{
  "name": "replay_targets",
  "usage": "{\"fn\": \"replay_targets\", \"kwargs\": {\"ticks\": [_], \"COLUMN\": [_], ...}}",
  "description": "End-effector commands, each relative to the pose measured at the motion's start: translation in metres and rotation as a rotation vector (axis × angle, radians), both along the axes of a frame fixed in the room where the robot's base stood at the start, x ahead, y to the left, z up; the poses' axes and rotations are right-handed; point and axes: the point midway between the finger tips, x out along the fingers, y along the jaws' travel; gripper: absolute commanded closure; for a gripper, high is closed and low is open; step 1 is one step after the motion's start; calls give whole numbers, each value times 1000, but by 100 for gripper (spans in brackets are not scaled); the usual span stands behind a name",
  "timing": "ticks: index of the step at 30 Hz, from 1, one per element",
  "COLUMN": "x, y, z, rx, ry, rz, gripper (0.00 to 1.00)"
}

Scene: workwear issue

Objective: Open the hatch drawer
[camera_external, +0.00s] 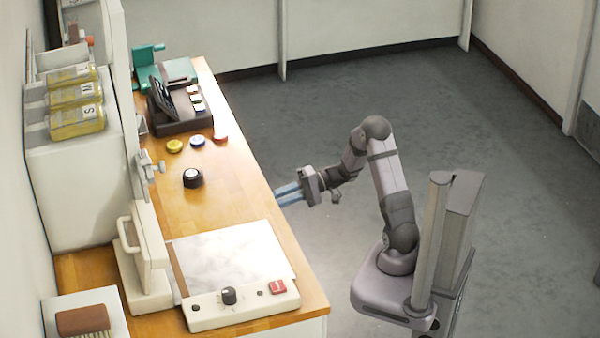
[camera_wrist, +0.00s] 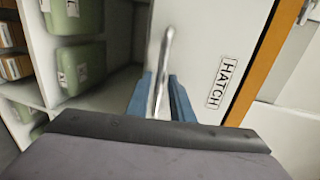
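The hatch drawer front (camera_wrist: 200,45) is a white panel with a black-framed HATCH label (camera_wrist: 222,80), seen sideways in the wrist view. A slim metal bar handle (camera_wrist: 166,45) stands out from it. The panel lies along the wooden counter edge, with no clear gap showing. My gripper (camera_wrist: 161,85) has its two blue fingers on either side of the handle, with some room between them; firm contact is not visible. In the external view my gripper (camera_external: 289,193) is level at the counter's right side, fingers apart. The drawer front and handle are hidden there.
Open shelves with green containers (camera_wrist: 80,68) lie left of the drawer front in the wrist view. The wooden counter (camera_external: 235,175) holds a dark round knob-like item (camera_external: 193,178), a terminal (camera_external: 180,107) and a white control panel (camera_external: 243,305). The grey floor behind my arm is clear.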

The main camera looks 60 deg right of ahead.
Motion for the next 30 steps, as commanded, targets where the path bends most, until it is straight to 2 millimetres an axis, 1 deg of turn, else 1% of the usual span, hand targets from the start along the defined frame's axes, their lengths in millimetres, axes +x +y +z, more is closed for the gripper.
{"fn": "replay_targets", "kwargs": {"ticks": [1,2,11,14,17,20,23,30], "x": [0,0,-2,-8,-18,-34,-54,-112], "y": [0,0,-3,-9,-20,-36,-57,-113], "z": [0,0,0,0,-1,-1,-1,-1], "rx": [0,0,0,0,0,0,0,-1], "ry": [0,0,0,0,0,0,0,2], "rz": [0,0,-1,-3,-5,-7,-9,-8], "gripper": [93,100,100,100,100,100,100,100]}}
